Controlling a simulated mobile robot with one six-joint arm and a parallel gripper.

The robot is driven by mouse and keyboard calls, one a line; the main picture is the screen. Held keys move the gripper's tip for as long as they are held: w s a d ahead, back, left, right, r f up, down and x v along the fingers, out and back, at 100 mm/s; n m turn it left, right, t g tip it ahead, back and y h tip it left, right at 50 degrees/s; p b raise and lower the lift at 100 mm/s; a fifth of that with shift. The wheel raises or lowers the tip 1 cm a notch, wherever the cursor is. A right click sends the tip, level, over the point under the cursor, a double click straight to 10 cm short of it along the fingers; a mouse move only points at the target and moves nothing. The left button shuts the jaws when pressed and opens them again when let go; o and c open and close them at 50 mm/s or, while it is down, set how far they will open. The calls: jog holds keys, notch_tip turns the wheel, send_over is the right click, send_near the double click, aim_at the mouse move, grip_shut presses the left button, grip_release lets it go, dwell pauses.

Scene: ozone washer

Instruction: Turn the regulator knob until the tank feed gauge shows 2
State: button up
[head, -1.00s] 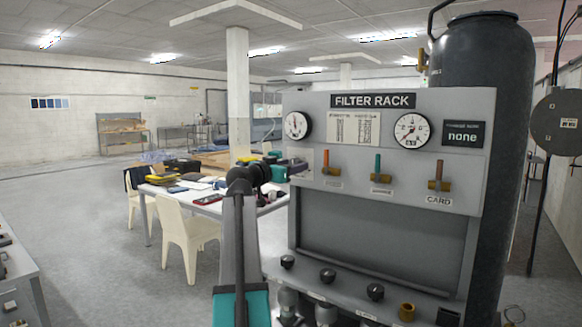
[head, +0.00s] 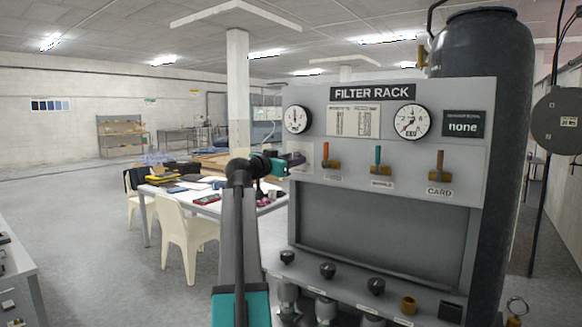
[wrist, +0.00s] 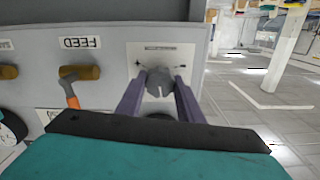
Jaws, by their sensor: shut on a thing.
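The regulator knob (wrist: 159,83) is a dark grey round knob with a pale pointer line, on a white plate at the panel's edge in the wrist view. My gripper (wrist: 160,88) has its two purple fingers on either side of it, shut on it. In the head view my gripper (head: 301,160) is at the left edge of the filter rack panel and hides the knob. The left round gauge (head: 297,119) has its needle pointing about straight up. The right gauge (head: 412,121) has its needle towards lower left. Their labels are too small to read, so I cannot tell which is the tank feed gauge.
An orange-handled valve (head: 327,155), a teal-handled valve (head: 378,158) and a brown-handled valve (head: 438,165) stand out from the panel right of my gripper. The feed valve (wrist: 70,88) is close beside my fingers. A cluttered table (head: 208,207) stands behind on the left.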

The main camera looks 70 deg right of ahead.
jog(key=shift+w+m+b, duration=0.15)
jog(key=shift+m+b, duration=0.25)
jog(key=shift+b, duration=0.8)
jog(key=shift+r, duration=0.1)
jog(key=o, duration=1.1)
jog(key=shift+w, duration=0.1)
jog(key=shift+c, duration=0.2)
jog(key=shift+a, duration=0.1)
jog(key=b+v, duration=0.2)
jog(key=v, duration=1.1)
jog(key=shift+a+b, duration=0.3)
jog(key=shift+b, duration=0.05)
